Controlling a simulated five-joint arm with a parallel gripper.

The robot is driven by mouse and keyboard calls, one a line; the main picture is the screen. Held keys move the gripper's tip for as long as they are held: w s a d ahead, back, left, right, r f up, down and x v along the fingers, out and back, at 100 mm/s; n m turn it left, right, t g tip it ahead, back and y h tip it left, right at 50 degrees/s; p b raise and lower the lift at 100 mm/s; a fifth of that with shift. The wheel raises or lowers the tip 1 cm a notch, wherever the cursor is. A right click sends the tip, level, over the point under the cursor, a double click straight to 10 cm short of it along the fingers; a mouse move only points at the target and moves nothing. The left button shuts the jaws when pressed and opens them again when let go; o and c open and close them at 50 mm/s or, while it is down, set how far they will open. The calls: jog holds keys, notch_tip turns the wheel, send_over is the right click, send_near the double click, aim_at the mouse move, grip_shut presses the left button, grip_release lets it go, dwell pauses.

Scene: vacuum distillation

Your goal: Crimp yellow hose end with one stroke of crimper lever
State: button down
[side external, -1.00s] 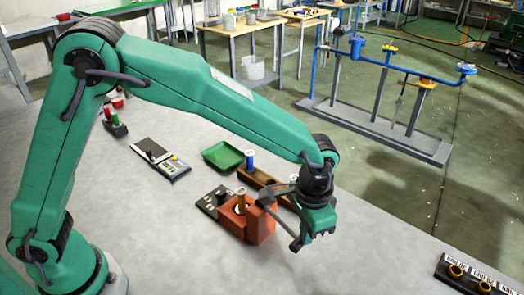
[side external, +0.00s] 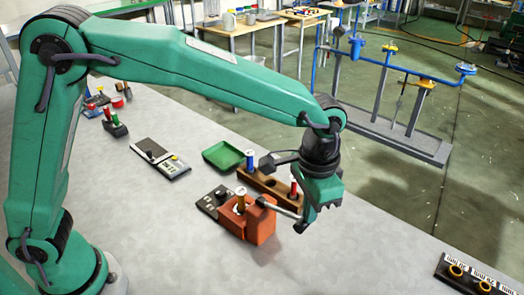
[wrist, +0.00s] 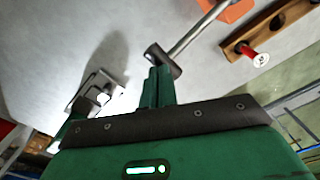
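The orange-red crimper block (side external: 262,224) stands on the grey bench. A yellow-orange hose end (side external: 241,202) with a pale top stands upright in it; how deep it sits cannot be told. The crimper's grey lever (side external: 281,208) points right to a dark grip close to my gripper (side external: 322,207). In the wrist view, the lever (wrist: 198,32) runs from the block (wrist: 238,10) down to its dark grip (wrist: 163,60). The grip is at the tip of one green finger of my gripper (wrist: 115,108). The fingers are spread, with nothing clasped between them.
A wooden rack (side external: 277,186) behind the crimper holds a blue and a red piece. A dark control box (side external: 212,203) is left of the crimper, a green tray (side external: 223,156) behind. A dark ring holder (side external: 468,277) lies front right.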

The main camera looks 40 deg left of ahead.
jog(key=shift+r, duration=2.95)
jog(key=shift+a+r, duration=0.2)
jog(key=shift+a, duration=0.2)
jog(key=s+a+r+n+t, duration=0.1)
jog(key=s+a+r, duration=0.15)
jog(key=a, duration=0.55)
jog(key=s+a+r+n+t, duration=0.1)
jog(key=s+a+r+n, duration=0.15)
jog(key=a, duration=0.55)
jog(key=s+a+f+n+t, duration=0.2)
jog(key=s+a+t, duration=0.1)
jog(key=s+a, duration=0.7)
jog(key=shift+s+a+f+t, duration=0.15)
jog(key=shift+s+a+t, duration=0.15)
jog(key=shift+a, duration=0.7)
